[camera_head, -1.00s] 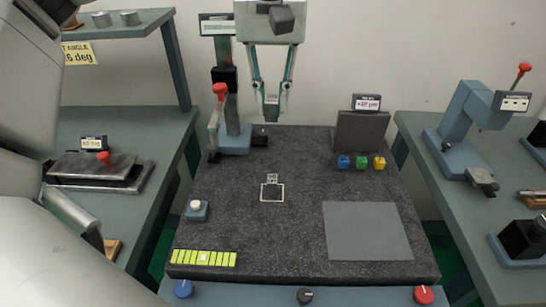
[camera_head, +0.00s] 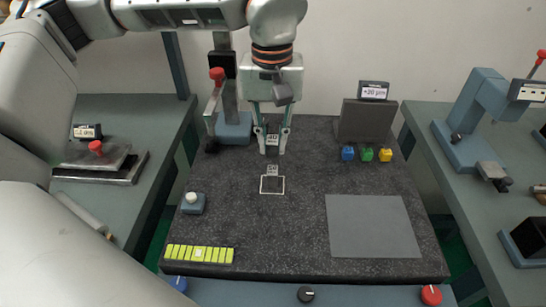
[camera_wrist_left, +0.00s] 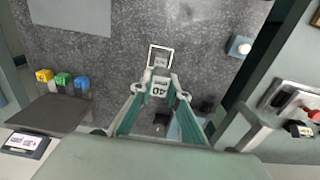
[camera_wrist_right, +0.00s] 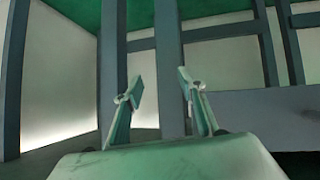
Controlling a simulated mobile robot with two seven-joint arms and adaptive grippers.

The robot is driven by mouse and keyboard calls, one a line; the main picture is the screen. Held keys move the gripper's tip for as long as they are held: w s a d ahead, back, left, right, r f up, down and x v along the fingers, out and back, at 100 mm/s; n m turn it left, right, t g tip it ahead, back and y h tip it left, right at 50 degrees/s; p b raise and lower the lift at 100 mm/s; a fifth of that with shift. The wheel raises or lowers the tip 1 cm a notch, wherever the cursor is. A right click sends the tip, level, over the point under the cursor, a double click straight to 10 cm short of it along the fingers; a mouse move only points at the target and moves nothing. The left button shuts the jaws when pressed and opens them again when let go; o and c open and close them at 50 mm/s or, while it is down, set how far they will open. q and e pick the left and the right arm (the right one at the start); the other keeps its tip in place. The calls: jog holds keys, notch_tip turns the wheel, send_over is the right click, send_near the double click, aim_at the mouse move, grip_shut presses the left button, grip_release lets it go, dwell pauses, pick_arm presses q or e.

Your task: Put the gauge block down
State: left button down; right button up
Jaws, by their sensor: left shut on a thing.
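My left gripper (camera_head: 271,150) is shut on the gauge block (camera_head: 272,140), a small grey block marked 40. It holds the block over the dark speckled plate (camera_head: 300,215), behind a white square outline (camera_head: 272,191) with a small tag at its back edge. In the left wrist view, the block (camera_wrist_left: 158,90) sits between the fingertips with the outline (camera_wrist_left: 151,57) just beyond it. Whether the block touches the plate is hard to tell. My right gripper (camera_wrist_right: 158,88) shows in the right wrist view, open and empty, away from the plate.
A blue-based stand with a red-knobbed lever (camera_head: 216,75) is left of the left gripper. Blue, green and yellow cubes (camera_head: 366,154) sit right, before a dark block (camera_head: 367,121). A grey mat (camera_head: 372,226), yellow-green strip (camera_head: 199,254) and white-button box (camera_head: 193,203) lie nearer.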

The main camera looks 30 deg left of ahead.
aim_at(272, 157)
pick_arm(q)
jog(key=shift+f, duration=2.3)
jog(key=shift+f, duration=0.15)
jog(key=c, duration=1.9)
grip_release()
notch_tip(272, 157, up, 12)
jog(key=shift+r+p, duration=0.15)
jog(key=shift+p, duration=0.3)
